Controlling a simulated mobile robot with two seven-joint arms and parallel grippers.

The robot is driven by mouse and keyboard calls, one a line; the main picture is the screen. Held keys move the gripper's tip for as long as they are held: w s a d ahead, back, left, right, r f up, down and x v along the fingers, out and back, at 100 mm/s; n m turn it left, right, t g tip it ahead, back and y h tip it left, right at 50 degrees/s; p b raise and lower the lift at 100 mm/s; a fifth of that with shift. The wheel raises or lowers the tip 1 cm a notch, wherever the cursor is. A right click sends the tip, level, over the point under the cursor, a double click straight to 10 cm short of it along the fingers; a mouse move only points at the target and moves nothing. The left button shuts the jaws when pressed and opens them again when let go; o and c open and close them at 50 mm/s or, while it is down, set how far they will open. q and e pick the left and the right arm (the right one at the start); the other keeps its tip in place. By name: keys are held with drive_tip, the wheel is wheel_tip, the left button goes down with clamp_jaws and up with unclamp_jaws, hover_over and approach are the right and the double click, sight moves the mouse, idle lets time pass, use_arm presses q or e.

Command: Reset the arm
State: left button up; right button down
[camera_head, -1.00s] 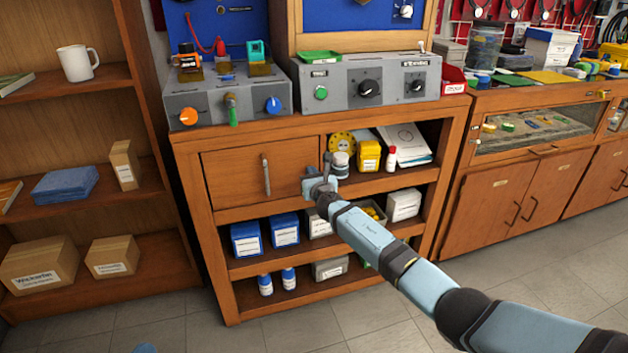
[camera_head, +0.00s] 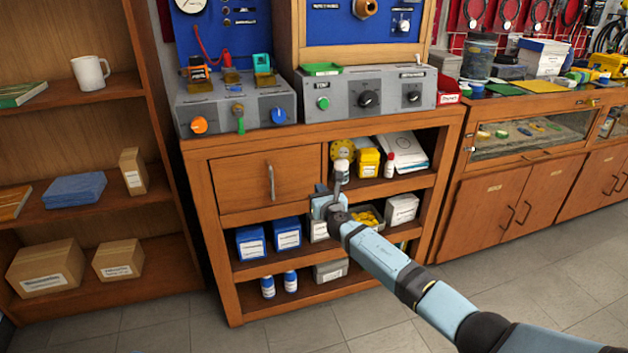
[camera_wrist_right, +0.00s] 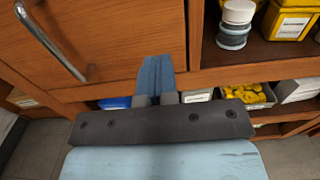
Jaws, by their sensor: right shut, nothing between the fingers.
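My right arm (camera_head: 385,262) reaches in from the lower right of the head view. Its gripper (camera_head: 320,196) is shut and empty, in front of the wooden bench, just right of and below the closed drawer (camera_head: 243,183). In the right wrist view the fingers of the gripper (camera_wrist_right: 157,88) are together, with the drawer's metal handle (camera_wrist_right: 50,40) at upper left, apart from them. My left gripper is not in view.
The bench's open shelves hold blue boxes (camera_head: 250,243), a yellow box (camera_head: 368,162) and a white-lidded jar (camera_wrist_right: 237,24) close to the gripper. Grey control boxes (camera_head: 368,92) stand on top. A bookshelf (camera_head: 95,213) is at left; the floor (camera_head: 385,320) in front is clear.

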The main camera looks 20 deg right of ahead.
drive_tip(key=s+a+r+m+g+y+p, duration=0.1)
drive_tip(key=s+a+r+m+g+p, duration=0.1)
drive_tip(key=s+m+p, duration=0.85)
drive_tip(key=s+a+r+m+g+p, duration=0.25)
drive_tip(key=s+m+p, duration=0.35)
drive_tip(key=s+p, duration=0.95)
use_arm(q)
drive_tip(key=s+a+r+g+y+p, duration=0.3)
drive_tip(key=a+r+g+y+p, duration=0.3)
drive_tip(key=p, duration=0.5)
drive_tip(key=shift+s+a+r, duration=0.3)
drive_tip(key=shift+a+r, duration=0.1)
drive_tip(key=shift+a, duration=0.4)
use_arm(e)
drive_tip(key=s+r+m, duration=0.4)
drive_tip(key=s+m, duration=0.1)
drive_tip(key=s, duration=0.4)
drive_tip(key=s+r+m+g+y, duration=0.1)
drive_tip(key=s+r+m, duration=0.4)
drive_tip(key=s, duration=0.3)
drive_tip(key=s+r+m+g, duration=0.1)
drive_tip(key=s+r+m, duration=0.4)
drive_tip(key=s+m, duration=0.2)
drive_tip(key=s, duration=0.2)
drive_tip(key=shift+s+y, duration=0.3)
drive_tip(key=shift+s, duration=0.05)
